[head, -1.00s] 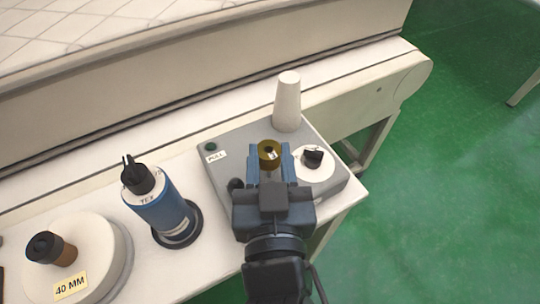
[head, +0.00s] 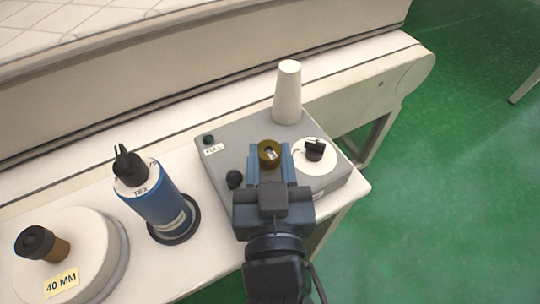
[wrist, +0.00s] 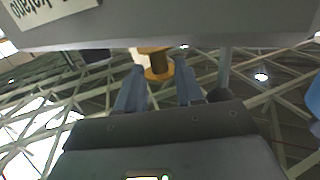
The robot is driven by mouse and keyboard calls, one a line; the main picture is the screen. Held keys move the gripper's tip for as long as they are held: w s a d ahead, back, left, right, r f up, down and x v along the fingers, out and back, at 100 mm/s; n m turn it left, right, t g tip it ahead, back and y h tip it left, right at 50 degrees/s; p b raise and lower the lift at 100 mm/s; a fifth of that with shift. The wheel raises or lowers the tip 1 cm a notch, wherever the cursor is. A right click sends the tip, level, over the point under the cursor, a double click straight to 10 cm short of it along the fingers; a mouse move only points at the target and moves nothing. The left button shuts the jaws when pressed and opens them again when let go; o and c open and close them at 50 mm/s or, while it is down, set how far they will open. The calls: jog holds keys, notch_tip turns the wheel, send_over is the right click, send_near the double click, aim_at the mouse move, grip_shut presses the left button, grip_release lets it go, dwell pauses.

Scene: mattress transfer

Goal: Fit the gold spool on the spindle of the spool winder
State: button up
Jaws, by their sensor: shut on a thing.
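The gold spool (head: 269,153) is upright between the fingertips of my gripper (head: 272,160), above the front middle of the grey spool winder (head: 222,165). In the wrist view, the gold spool (wrist: 158,66) sits between both blue fingers of my gripper (wrist: 160,76), close to the grey edge of the winder (wrist: 200,25). My gripper is shut on it. A small pale spot shows in the spool's hole, but I cannot tell whether it is the spindle. No spindle is clearly visible elsewhere, and the spool's lower end is hidden in the head view.
The winder carries a tall white cone (head: 288,92), a black dial knob (head: 314,150) at right and a dark round knob (head: 235,179) at left. A blue bottle (head: 160,200) and a round white stand (head: 85,252) are further left. Green floor lies right.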

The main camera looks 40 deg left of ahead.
jog(key=shift+f+b, duration=0.85)
jog(key=shift+f, duration=0.25)
jog(key=o, duration=1.1)
jog(key=shift+b+v, duration=0.5)
jog(key=shift+v, duration=3.45)
jog(key=shift+w+d, duration=0.1)
jog(key=s+d+f+m+t+h, duration=0.1)
jog(key=s+d+f+m+h, duration=0.15)
jog(key=d, duration=0.65)
jog(key=s+d+f+m+h, duration=0.2)
jog(key=s+d+h, duration=0.1)
jog(key=d, duration=0.5)
jog(key=s+d+f+m+t+h, duration=0.1)
jog(key=s+d+f+m+h, duration=0.1)
jog(key=d, duration=0.7)
jog(key=s+d+h, duration=0.1)
jog(key=s+d, duration=0.1)
jog(key=s+d+r+m+h, duration=0.1)
jog(key=s+d, duration=0.1)
jog(key=s, duration=0.1)
jog(key=s+d+m+h, duration=0.1)
jog(key=s+d+h, duration=0.1)
jog(key=shift+s+d+r, duration=0.2)
jog(key=shift+d+r, duration=0.1)
jog(key=shift+r, duration=0.05)
